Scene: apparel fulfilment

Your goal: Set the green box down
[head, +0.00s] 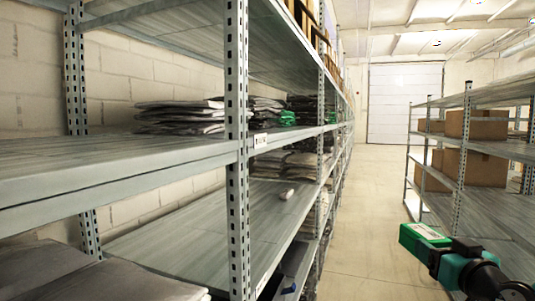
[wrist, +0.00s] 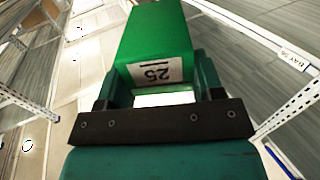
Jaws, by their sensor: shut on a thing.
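The green box (head: 425,234) is held up over the aisle at the lower right of the head view. The box is apart from the shelves on both sides. Its underside is hidden.
A grey metal rack (head: 236,150) stands at left, with stacked bagged garments (head: 180,116) on its shelves and bare shelf room beside them. Another rack (head: 461,150) at right holds cardboard boxes (head: 478,124). The aisle floor (head: 365,200) between them is clear up to a white door (head: 405,105).

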